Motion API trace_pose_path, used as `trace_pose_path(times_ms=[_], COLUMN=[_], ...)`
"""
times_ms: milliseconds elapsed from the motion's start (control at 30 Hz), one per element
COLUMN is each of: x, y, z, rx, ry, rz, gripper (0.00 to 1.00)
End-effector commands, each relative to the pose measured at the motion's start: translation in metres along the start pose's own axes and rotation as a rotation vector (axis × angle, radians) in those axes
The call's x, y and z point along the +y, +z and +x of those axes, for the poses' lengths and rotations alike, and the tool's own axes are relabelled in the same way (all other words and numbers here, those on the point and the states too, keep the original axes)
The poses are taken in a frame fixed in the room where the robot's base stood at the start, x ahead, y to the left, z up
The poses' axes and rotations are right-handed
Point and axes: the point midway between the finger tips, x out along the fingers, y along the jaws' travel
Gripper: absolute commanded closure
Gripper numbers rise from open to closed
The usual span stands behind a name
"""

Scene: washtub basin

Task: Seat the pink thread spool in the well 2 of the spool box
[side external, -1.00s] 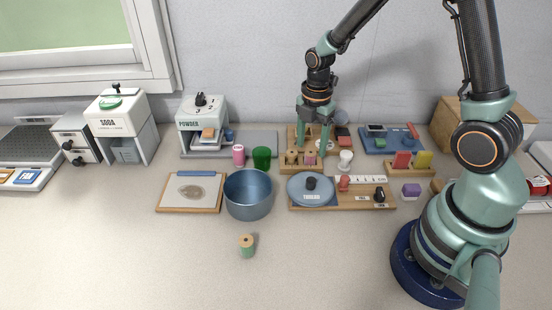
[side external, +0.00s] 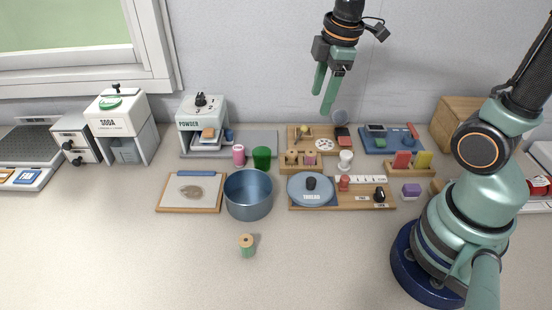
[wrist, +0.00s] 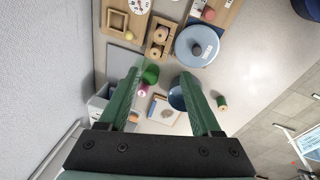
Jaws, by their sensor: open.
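My gripper (side external: 322,103) is open and empty, high above the back of the counter and clear of the box. Its two green fingers are spread apart in the wrist view (wrist: 161,76).
A blue lidded pot (side external: 305,190) is in front of the box. A green spool (side external: 247,246) stands on the open front counter. A wooden tray (side external: 300,133) is behind.

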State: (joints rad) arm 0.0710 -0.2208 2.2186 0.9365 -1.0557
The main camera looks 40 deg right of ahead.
Motion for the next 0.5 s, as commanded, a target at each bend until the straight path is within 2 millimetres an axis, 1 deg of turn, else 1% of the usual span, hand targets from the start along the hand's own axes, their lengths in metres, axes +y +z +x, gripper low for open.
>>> trace_pose_path(times_ms=[33, 100, 200, 300, 400, 500], x=[-0.006, -0.015, -0.026, -0.035, -0.042, -0.045], y=[-0.001, -0.001, 0.0, 0.001, 0.002, 0.003], z=[-0.011, -0.022, -0.035, -0.044, -0.049, -0.051], rx=[0.026, 0.063, 0.125, 0.185, 0.232, 0.259], ry=[0.036, 0.07, 0.106, 0.124, 0.13, 0.129], rz=[0.115, 0.287, 0.521, 0.717, 0.861, 0.945], gripper=[0.35, 0.35, 0.35, 0.35, 0.35, 0.35])
